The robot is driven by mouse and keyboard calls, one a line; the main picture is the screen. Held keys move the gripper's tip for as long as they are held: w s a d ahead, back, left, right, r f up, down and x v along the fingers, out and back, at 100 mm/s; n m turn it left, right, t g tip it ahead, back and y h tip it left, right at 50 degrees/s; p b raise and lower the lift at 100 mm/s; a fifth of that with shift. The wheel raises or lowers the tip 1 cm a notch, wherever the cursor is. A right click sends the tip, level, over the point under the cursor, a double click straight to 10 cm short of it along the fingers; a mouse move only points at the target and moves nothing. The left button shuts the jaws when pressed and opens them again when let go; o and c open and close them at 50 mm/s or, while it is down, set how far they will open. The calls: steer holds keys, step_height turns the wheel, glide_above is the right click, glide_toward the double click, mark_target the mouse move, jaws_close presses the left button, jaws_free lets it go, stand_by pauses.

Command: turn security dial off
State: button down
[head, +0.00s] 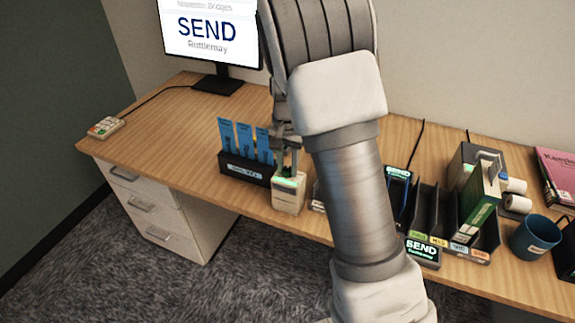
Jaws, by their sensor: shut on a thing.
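A small beige box (289,198) with a green-lit top stands near the front edge of the desk, left of my arm. I take it for the security dial's housing. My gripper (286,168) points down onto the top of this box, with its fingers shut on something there. It looks like the dial, but the dial itself is too small and too covered by the fingers to make out. The dial's setting cannot be read.
A black holder (245,169) with blue cards stands just left of the box. A monitor (214,40) reading SEND and a keypad (105,127) are farther left. A black sorter (489,240), rolls and a blue mug (535,238) stand at right.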

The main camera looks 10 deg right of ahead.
mark_target(287, 169)
steer(key=n, duration=0.8)
steer(key=shift+n, duration=0.3)
stand_by(0.3)
steer(key=c, duration=0.6)
jaws_free()
step_height(287, 169, up, 18)
steer(key=p, duration=0.2)
steer(key=shift+f+p, duration=0.25)
steer(key=shift+p, duration=0.1)
